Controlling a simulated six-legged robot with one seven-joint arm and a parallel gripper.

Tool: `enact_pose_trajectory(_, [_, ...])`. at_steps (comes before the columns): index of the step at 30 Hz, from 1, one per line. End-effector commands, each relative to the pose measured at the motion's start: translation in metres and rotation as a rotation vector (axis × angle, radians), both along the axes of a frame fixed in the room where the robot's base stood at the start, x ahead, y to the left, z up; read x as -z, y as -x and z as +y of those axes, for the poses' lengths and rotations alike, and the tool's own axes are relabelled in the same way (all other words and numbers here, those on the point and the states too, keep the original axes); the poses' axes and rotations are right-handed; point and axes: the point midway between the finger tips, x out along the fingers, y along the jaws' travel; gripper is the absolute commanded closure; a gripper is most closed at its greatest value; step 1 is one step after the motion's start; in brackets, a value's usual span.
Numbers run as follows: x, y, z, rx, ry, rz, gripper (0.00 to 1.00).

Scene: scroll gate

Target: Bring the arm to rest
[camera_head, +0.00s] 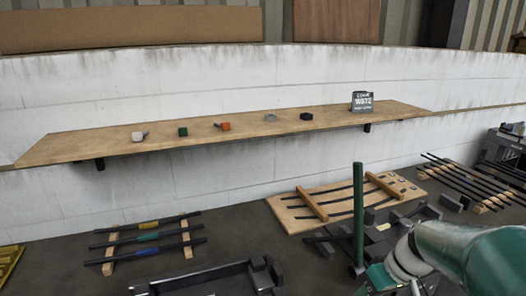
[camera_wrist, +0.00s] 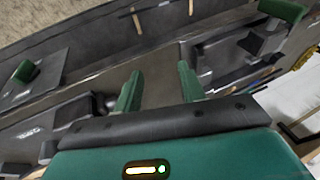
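My gripper (camera_wrist: 159,88) shows in the wrist view with its two green fingers apart and nothing between them. Dark ground and grey metal parts lie beyond the fingers, with no clear contact. In the head view my green and white arm (camera_head: 470,255) reaches in from the lower right corner. Its end is low in the picture and partly cut off, so the fingertips cannot be made out there.
A wooden shelf (camera_head: 250,128) on the white wall (camera_head: 110,90) carries several small blocks and a grey sign (camera_head: 362,101). A green upright post (camera_head: 358,215) stands beside my arm. Racks of bars (camera_head: 145,238), a wooden board (camera_head: 285,208) and a dark tray (camera_head: 215,280) lie on the floor.

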Motion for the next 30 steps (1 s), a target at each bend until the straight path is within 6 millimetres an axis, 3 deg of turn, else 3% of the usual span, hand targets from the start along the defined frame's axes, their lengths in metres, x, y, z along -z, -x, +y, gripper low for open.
enact_pose_trajectory(3, [-0.023, 0.02, 0.023, 0.045, 0.094, -0.009, 0.6])
enact_pose_trajectory(9, [-0.053, 0.055, 0.051, 0.161, 0.214, -0.064, 0.6])
enact_pose_trajectory(18, [-0.083, 0.103, 0.073, 0.343, 0.279, -0.225, 0.6])
enact_pose_trajectory(30, [-0.088, 0.114, 0.076, 0.405, 0.27, -0.274, 0.6])
